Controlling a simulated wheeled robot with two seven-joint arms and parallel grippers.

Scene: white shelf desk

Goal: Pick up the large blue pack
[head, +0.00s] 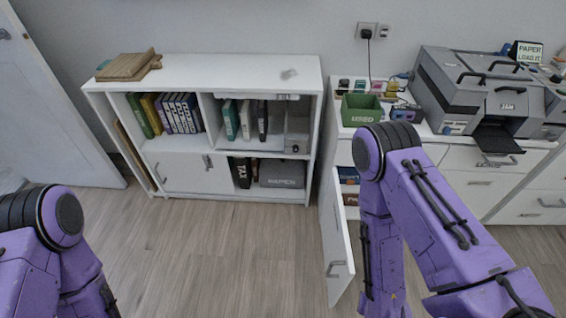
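A blue pack (348,174) shows inside the open compartment of the white cabinet below the green box, just left of my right arm. Only part of it is visible, and its full size cannot be told. The white cabinet door (337,240) stands swung open toward the front. My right arm reaches up in front of this cabinet and covers part of the opening. My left arm is at the lower left, far from the pack. Neither gripper shows in the head view.
A white shelf unit (215,68) with books and binders stands to the left. The green box (361,109) and a grey printer (455,90) sit on the white desk. A reddish-brown item (350,199) lies below the blue pack. The wooden floor (220,250) between my arms is clear.

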